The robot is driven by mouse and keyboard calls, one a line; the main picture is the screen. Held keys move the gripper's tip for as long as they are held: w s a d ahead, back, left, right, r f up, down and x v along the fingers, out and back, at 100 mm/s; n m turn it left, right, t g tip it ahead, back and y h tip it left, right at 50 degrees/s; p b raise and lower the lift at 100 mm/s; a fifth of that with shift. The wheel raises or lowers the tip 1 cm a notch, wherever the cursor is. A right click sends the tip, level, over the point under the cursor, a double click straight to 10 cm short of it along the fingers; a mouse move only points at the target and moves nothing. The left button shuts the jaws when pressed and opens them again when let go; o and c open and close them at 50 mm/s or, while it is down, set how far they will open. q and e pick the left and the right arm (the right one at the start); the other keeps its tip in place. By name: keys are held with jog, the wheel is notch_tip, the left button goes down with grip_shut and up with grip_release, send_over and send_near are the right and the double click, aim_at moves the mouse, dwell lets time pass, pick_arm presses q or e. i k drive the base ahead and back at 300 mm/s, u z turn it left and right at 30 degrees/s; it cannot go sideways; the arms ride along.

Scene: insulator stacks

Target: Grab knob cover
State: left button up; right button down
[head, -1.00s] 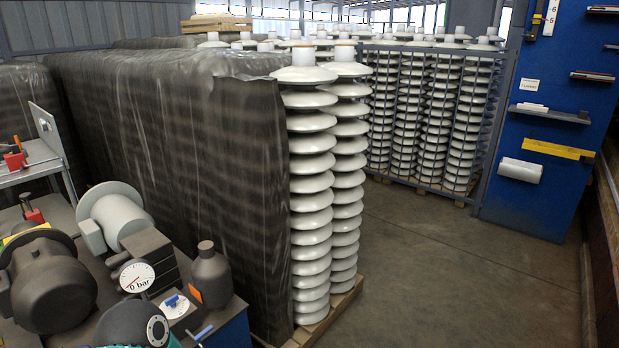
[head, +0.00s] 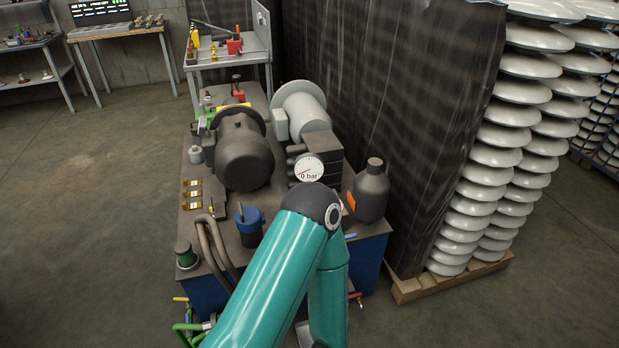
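I cannot tell for sure which thing is the knob cover. A blue round part (head: 249,230) with a dark top sits on the front of the dark pump bench (head: 222,207). A small blue handle shows at the bench's right front edge, partly behind my teal arm. A green round knob-like part (head: 186,258) with a dark top stands at the left front corner. My teal arm rises from the bottom middle and bends in front of the bench, hiding part of it. Neither gripper shows.
A motor (head: 242,158), a gauge marked 0 bar (head: 309,168) and a dark bottle (head: 371,192) crowd the bench. Pipes and valves (head: 192,330) stick out at its lower left. Wrapped insulator stacks (head: 487,170) on a pallet stand right. Floor is clear to the left.

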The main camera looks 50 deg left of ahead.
aim_at(195, 153)
jog(key=z, duration=0.65)
jog(key=i, duration=0.15)
jog(key=u, duration=2.9)
jog(key=i, duration=0.55)
jog(key=z, duration=0.1)
jog(key=k, duration=0.55)
jog(key=u, duration=0.2)
jog(key=i, duration=0.45)
